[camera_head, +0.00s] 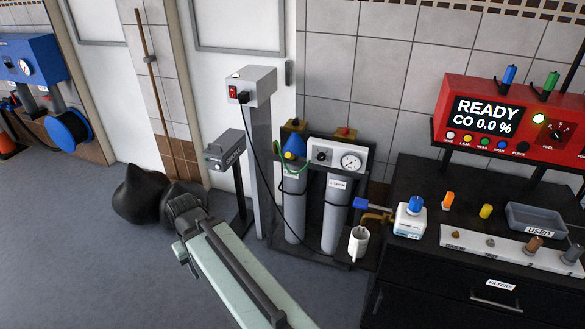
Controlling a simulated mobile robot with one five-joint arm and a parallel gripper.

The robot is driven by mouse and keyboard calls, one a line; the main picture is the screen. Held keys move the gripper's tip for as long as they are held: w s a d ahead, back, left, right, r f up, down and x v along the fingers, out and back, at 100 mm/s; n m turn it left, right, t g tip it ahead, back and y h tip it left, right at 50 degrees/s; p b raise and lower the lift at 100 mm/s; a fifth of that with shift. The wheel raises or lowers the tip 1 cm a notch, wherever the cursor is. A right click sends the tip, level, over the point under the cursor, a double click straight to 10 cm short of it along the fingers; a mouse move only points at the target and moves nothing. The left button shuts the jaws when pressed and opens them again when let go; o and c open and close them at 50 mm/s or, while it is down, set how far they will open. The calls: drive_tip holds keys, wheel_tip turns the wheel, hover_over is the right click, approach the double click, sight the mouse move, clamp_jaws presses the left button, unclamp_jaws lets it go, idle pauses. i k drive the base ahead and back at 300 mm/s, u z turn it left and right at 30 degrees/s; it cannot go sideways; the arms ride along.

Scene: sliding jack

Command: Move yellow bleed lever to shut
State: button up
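I cannot make out a clear yellow bleed lever. A brass-coloured fitting (376,217) sticks out beside the gas cylinders, above a white cup (358,243). A blue lever (371,205) lies roughly level just above that fitting. Two grey cylinders (337,210) stand in a dark rack, under a white panel with a round gauge (351,161). My gripper (181,204) is at the end of my pale arm, left of the cylinders and well apart from them. Its fingers are dark and small, so I cannot tell whether they are open.
A grey post (257,150) with a red-switch box stands left of the cylinders. Black bags (140,193) lie by the wall. A black cabinet (420,262) at right bears filters, a bin (545,219) and a red analyser (515,130).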

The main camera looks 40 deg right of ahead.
sight(291, 156)
drive_tip(key=z, duration=0.2)
drive_tip(key=i, duration=0.85)
drive_tip(key=u, duration=0.1)
